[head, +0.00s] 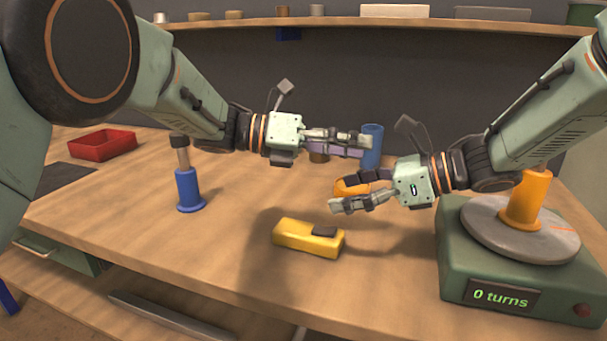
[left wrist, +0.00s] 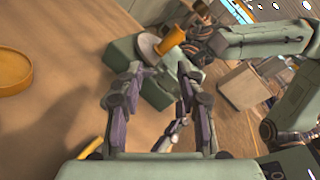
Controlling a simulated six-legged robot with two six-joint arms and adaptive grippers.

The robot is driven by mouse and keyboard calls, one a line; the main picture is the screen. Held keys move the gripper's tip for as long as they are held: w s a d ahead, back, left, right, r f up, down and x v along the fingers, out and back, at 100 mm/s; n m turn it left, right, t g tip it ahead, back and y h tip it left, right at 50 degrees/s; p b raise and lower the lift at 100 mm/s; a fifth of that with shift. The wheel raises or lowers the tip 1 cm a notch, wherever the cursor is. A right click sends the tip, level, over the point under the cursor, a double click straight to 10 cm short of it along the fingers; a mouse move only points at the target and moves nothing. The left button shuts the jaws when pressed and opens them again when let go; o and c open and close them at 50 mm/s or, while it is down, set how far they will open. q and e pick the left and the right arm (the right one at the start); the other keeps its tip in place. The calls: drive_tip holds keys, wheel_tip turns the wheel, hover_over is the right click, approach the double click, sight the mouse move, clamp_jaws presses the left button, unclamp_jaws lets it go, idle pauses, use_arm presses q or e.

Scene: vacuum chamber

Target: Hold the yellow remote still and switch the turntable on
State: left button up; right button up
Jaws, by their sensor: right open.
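The yellow remote (head: 295,236), with a dark pad on its top, lies on the table in the middle of the head view. The green turntable (head: 465,275) stands at the right, its grey disc bearing an orange cylinder (head: 530,200). Its display reads "0 turns", and a red button (head: 583,310) sits on its front. My left gripper (head: 368,146) is open and empty, in the air above and beyond the remote; its spread fingers show in the left wrist view (left wrist: 160,72). My right gripper (head: 338,194) is open and empty, lower, above the remote's far side.
A blue spool-like stand (head: 188,190) and a red tray (head: 103,144) are at the left. A blue cylinder (head: 372,140) stands behind my left gripper. An orange round dish (head: 350,186) is partly hidden by my right gripper. The table front left of the remote is clear.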

approach(310, 230)
drive_tip(key=shift+w+a+f, duration=0.15)
drive_tip(key=shift+a+f, duration=0.35)
drive_tip(key=shift+w+a+f, duration=0.2)
drive_tip(key=shift+a+f, duration=0.3)
drive_tip(key=shift+a, duration=0.05)
use_arm(q)
drive_tip(key=a+f+m+g+y, duration=0.1)
drive_tip(key=a+f+m+y, duration=0.4)
drive_tip(key=m+y, duration=0.5)
drive_tip(key=a+y, duration=0.1)
drive_tip(key=a, duration=0.1)
drive_tip(key=shift+a+f, duration=0.2)
drive_tip(key=shift+a, duration=0.1)
use_arm(e)
drive_tip(key=x, duration=0.7)
drive_tip(key=shift+a+f, duration=0.15)
drive_tip(key=shift+a, duration=0.05)
